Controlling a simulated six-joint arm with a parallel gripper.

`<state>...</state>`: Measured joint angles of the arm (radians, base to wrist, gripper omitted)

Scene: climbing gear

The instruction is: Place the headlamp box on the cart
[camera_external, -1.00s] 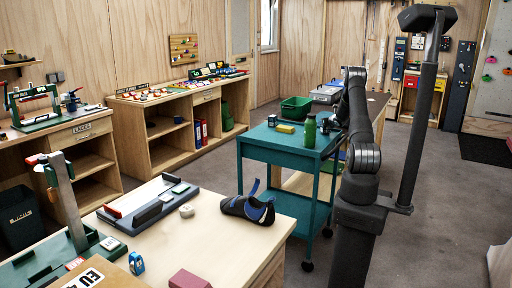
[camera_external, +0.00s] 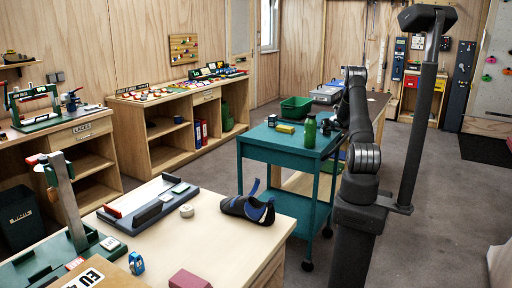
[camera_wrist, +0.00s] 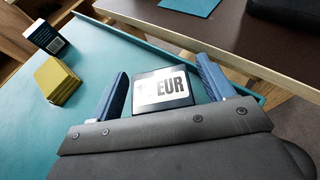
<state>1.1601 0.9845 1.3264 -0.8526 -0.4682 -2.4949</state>
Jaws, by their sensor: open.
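A dark box with a white "EUR" label (camera_wrist: 162,88) sits between my gripper's blue fingers over the teal cart top in the wrist view; it looks like the headlamp box, though no name is readable. My gripper (camera_wrist: 163,68) is open, with one finger on each side of the box. Whether the box rests fully on the surface is hidden by the gripper body. In the external view my gripper (camera_external: 332,124) is small and dark at the right end of the teal cart (camera_external: 285,146), behind the green bottle.
A yellow block (camera_wrist: 57,80) and a dark box with a barcode (camera_wrist: 46,37) stand left of my gripper on the cart. A green bottle (camera_external: 310,130) stands near the cart's front edge. A wooden-edged dark counter (camera_wrist: 210,35) lies just beyond the cart. The cart's middle is clear.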

